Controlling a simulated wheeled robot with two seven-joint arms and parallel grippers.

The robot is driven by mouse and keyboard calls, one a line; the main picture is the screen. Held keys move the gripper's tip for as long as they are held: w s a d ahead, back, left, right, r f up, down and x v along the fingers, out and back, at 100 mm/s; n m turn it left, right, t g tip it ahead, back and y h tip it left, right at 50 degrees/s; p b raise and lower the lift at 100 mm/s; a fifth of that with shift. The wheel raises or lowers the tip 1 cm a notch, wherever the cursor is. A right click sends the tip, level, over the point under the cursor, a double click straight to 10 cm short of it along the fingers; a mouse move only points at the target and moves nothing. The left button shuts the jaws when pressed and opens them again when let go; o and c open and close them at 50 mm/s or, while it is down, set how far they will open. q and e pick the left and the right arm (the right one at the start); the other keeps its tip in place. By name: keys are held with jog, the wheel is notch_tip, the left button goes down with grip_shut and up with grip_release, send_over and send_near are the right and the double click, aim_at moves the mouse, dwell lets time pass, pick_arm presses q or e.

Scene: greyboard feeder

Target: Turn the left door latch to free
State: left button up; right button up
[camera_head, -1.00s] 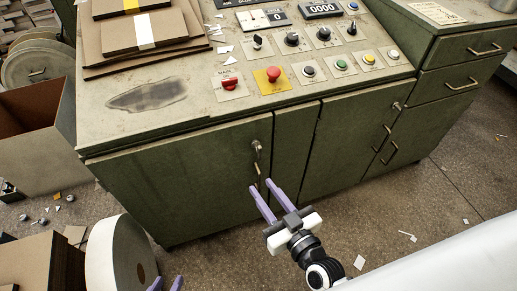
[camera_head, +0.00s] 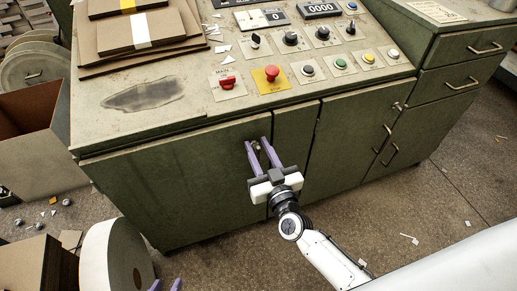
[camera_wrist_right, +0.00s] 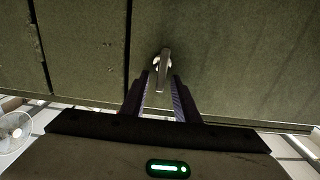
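The left door (camera_head: 185,180) of the green cabinet is closed, with a small metal latch (camera_head: 258,147) near its upper right edge. In the right wrist view the latch (camera_wrist_right: 164,66) is a pale lever, lengthwise in the picture, lying between the fingertips. My right gripper (camera_head: 257,143) has its purple fingers around the latch at the door face. The fingers stand apart with a gap on either side of the lever; contact is not clear. The gripper hides the door below the latch. My left gripper (camera_head: 166,286) shows only two separated purple fingertips at the bottom edge.
The control panel with a red emergency button (camera_head: 272,73) overhangs just above the latch. A large pale roll (camera_head: 118,258) and a cardboard box (camera_head: 40,262) stand at lower left. The floor at right is mostly clear, with paper scraps.

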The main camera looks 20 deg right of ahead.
pick_arm(q)
jog(key=shift+s, duration=0.15)
pick_arm(e)
jog(key=shift+c, duration=0.4)
grip_shut()
pick_arm(q)
jog(key=shift+s+f, duration=0.1)
jog(key=shift+s, duration=0.1)
